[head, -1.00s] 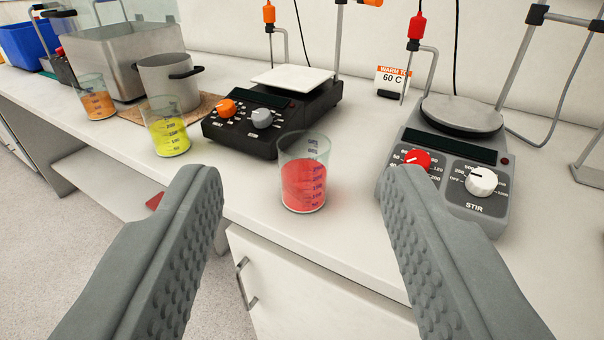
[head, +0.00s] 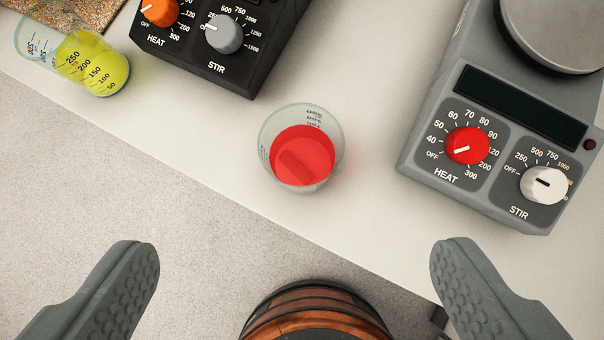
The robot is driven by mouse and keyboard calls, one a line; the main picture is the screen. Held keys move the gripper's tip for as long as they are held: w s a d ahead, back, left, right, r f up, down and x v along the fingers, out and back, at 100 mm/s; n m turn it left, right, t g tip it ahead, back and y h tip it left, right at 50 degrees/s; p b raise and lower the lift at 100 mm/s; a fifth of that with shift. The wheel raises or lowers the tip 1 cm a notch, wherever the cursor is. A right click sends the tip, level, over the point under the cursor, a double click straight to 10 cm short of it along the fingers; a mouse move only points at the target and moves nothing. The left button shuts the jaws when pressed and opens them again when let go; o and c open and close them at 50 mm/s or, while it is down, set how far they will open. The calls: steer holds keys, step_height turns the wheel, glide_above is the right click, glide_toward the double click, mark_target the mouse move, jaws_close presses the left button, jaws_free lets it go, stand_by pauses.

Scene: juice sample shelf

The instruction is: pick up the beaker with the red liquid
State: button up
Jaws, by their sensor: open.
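The beaker with the red liquid (head: 302,148) stands upright on the white bench, near its front edge, in the middle of the head view. I look down into it from above. My gripper (head: 296,258) is open and empty, with its two fingers wide apart at the lower left and lower right. In the picture the beaker lies above the fingertips, centred between them, and nothing touches it.
A grey hotplate (head: 480,150) with red and white knobs stands right of the beaker. A black hotplate (head: 255,50) stands behind to the left. A beaker of yellow liquid (head: 95,68) is at the upper left. The bench (head: 215,140) around the red beaker is bare.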

steer(key=w+g, duration=0.7)
steer(key=w, duration=0.2)
glide_above(303, 164)
steer(key=shift+m, duration=0.3)
steer(key=f, duration=1.2)
steer(key=shift+a+f, duration=0.2)
steer(key=shift+w+d+f, duration=0.1)
steer(key=shift+f, duration=1.3)
steer(key=shift+d+f, duration=0.1)
steer(key=shift+f, duration=1.3)
steer(key=c, duration=1.2)
steer(key=shift+c, duration=0.2)
steer(key=shift+r, duration=0.2)
